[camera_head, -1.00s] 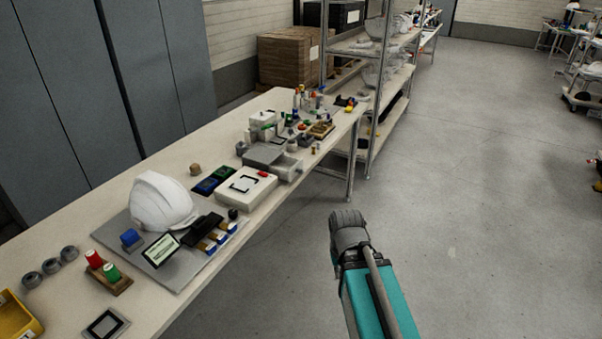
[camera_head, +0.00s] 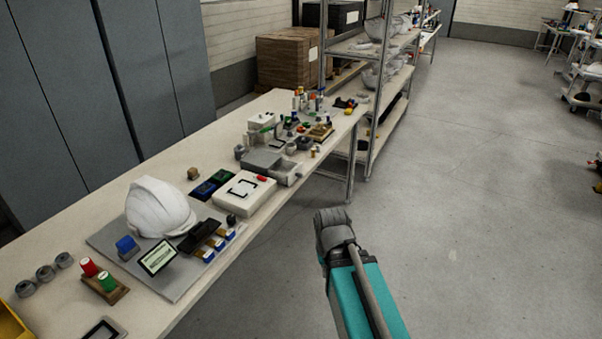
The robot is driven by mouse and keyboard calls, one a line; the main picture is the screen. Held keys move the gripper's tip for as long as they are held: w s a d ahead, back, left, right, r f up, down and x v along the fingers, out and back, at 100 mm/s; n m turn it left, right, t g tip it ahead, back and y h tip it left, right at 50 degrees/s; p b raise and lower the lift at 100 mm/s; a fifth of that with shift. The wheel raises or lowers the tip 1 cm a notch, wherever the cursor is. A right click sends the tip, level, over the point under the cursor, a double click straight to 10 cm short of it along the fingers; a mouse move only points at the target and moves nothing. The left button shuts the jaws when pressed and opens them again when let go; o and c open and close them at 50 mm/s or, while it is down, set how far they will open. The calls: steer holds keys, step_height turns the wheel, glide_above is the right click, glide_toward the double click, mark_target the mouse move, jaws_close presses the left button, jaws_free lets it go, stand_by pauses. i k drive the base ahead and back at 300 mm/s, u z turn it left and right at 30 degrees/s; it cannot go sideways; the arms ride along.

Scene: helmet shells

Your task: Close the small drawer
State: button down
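The small drawer (camera_head: 288,175) is a light grey tray standing out from under a grey-topped box (camera_head: 262,158) on the long workbench. It is pulled out toward the bench's front edge, with its open top showing. My arm shows at the lower middle, over the floor and well apart from the drawer. Its dark rounded end faces up, and no gripper fingers can be made out.
The workbench (camera_head: 60,240) carries a white helmet (camera_head: 160,207), a white case (camera_head: 244,192) beside the drawer box, and several small parts behind it. A metal shelf rack (camera_head: 372,110) stands past the bench's far end. The floor (camera_head: 480,200) to the right is clear.

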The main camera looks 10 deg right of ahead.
mark_target(285, 172)
steer(key=i, duration=0.9)
steer(key=z, duration=0.05)
